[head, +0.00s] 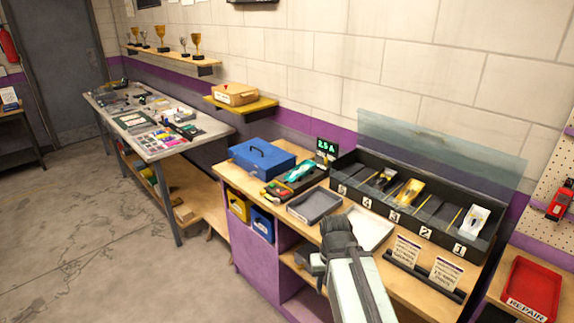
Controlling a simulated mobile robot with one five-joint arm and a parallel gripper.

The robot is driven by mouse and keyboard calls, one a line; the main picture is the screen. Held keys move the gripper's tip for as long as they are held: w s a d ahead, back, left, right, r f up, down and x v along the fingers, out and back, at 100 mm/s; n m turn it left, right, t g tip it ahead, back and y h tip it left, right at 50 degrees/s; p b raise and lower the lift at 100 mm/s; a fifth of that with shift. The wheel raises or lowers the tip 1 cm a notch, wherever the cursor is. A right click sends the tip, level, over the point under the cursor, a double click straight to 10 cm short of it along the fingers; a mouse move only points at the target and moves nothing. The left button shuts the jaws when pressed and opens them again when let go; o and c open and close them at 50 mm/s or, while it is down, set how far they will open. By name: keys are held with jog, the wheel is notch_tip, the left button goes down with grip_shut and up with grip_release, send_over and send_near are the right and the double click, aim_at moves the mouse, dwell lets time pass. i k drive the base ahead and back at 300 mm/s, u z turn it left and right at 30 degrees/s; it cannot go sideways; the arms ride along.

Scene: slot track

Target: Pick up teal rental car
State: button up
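A small teal car (299,171) sits on a dark pad or stand on the wooden counter, between the blue toolbox (262,158) and the black numbered rack (405,218). My gripper (338,226) is over the front of the counter, near the grey tray (314,206), to the right of the teal car and nearer to me. It is apart from the car. My gripper is seen from behind, so its fingertips are hidden and I cannot tell if it is open.
The rack holds a yellow car (409,191), a white car (476,219) and a dark car (383,179) in its slots, under a raised clear lid (440,145). A small green display (326,147) stands behind the teal car. A red repair tray (531,287) is at right.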

aim_at(306, 167)
jog(key=u, duration=0.8)
jog(key=i, duration=1.5)
jog(key=u, duration=0.9)
jog(key=k, duration=0.85)
jog(key=u, duration=0.2)
jog(key=i, duration=0.95)
jog(key=z, duration=0.1)
